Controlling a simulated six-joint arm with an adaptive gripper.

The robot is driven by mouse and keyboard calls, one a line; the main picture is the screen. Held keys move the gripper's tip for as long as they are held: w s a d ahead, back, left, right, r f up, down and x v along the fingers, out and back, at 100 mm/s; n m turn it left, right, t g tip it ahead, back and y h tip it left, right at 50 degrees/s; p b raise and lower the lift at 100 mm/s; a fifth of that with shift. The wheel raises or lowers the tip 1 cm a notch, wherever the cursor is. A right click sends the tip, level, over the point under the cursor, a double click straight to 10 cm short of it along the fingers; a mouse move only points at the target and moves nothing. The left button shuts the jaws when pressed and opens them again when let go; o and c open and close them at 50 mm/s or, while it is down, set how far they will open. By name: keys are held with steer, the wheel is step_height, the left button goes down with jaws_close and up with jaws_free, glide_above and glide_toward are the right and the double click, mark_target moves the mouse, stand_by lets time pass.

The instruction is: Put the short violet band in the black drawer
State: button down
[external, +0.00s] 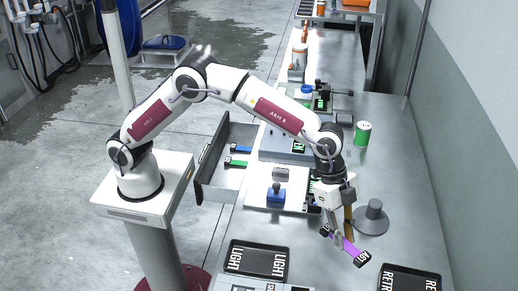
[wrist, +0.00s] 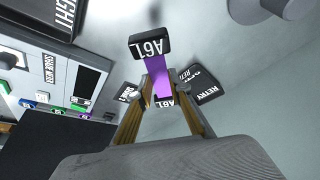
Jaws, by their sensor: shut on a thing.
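The short violet band (external: 351,246) has black end blocks with white lettering. My gripper (external: 343,237) is shut on it, to the right of the blue-topped block and over the right part of the steel bench. In the wrist view, the violet band (wrist: 156,76) runs between the brass-coloured fingers of my gripper (wrist: 155,95), one black end block pointing away and the other partly hidden between the fingers. The black drawer (external: 204,172) is pulled out on the bench's left side, well left of my gripper. A blue band (external: 240,149) and a green band (external: 236,163) lie in it.
A grey round base with a knob (external: 371,222) stands close right of my gripper. A blue-topped block (external: 277,192) stands on a white panel between gripper and drawer. Black trays marked LIGHT (external: 257,258) and RETRY (external: 408,280) lie in front. A green can (external: 363,133) stands farther back.

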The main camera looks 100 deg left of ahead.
steer(key=shift+w+n, duration=0.25)
steer(key=shift+n, duration=0.05)
steer(key=shift+a+f, duration=0.2)
steer(key=shift+f, duration=0.1)
steer(key=s+a+f+n, duration=0.1)
steer(key=s+a+f+n+y, duration=0.1)
steer(key=f, duration=0.1)
steer(key=shift+s+a+t, duration=0.15)
steer(key=shift+s+t, duration=0.15)
steer(key=s+a+n, duration=0.2)
steer(key=s+a, duration=0.1)
steer(key=s+a+f, duration=0.1)
steer(key=s+a, duration=0.1)
steer(key=shift+s+n+y, duration=0.15)
steer(key=shift+n+y, duration=0.25)
steer(key=s+a+n, duration=0.1)
steer(key=s+a, duration=0.1)
steer(key=s, duration=0.1)
steer(key=s+a, duration=0.2)
steer(key=s, duration=0.1)
steer(key=s+a+r+n+y, duration=0.1)
steer(key=s+a, duration=0.2)
steer(key=s, duration=0.1)
steer(key=shift+n+t, duration=0.3)
steer(key=shift+t, duration=0.1)
steer(key=s+a+r, duration=0.3)
steer(key=s, duration=0.1)
steer(key=shift+s+a+n, duration=0.25)
steer(key=shift+a+n, duration=0.05)
